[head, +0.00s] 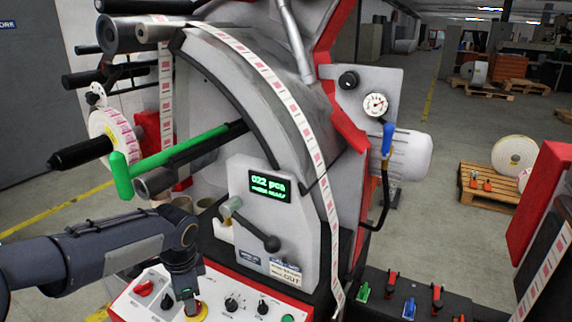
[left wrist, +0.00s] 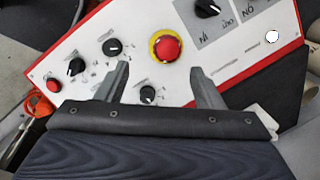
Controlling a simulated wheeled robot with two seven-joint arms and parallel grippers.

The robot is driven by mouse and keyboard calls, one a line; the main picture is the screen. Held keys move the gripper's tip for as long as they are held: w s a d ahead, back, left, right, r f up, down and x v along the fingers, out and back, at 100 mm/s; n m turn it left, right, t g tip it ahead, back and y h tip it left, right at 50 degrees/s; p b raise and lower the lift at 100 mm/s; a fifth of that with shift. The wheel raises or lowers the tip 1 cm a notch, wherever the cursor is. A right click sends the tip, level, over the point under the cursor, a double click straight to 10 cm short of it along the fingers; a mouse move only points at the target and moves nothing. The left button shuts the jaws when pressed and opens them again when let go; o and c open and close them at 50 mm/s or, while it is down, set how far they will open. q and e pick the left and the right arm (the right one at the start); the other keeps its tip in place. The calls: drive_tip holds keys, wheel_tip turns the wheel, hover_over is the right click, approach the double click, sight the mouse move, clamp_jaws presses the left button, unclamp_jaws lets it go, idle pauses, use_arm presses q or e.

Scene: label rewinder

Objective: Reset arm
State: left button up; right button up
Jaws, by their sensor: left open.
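My left arm comes in from the left in the head view, and its gripper (head: 188,298) points down over the control panel (head: 140,298). A red mushroom button with a yellow ring (left wrist: 166,48) lies just beyond the fingertips, and a black knob (left wrist: 148,94) shows between the fingers. In the head view the yellow ring (head: 201,314) is partly hidden by the gripper. My right gripper is not in view.
The label rewinder stands above the panel, with a lit green display (head: 270,187), a black-knobbed lever (head: 262,236) and a green T-handle (head: 122,176). A label web (head: 316,150) runs down its front. Coloured clips (head: 437,297) lie on a dark surface at right.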

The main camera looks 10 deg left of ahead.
use_arm(q)
drive_tip(key=s+d+r+n+t+h, duration=0.1)
drive_tip(key=s+d+n+t+h, duration=0.1)
drive_tip(key=s+n, duration=0.4)
drive_tip(key=s+d+r+n+t+h, duration=0.1)
drive_tip(key=s+n, duration=0.6)
drive_tip(key=s, duration=0.9)
drive_tip(key=d+t+h, duration=0.1)
drive_tip(key=d+h, duration=0.1)
drive_tip(key=d, duration=0.1)
drive_tip(key=shift+s+d+r+n, duration=0.15)
drive_tip(key=shift+s+r+n, duration=0.15)
drive_tip(key=shift+s+r, duration=0.05)
drive_tip(key=shift+c, duration=0.4)
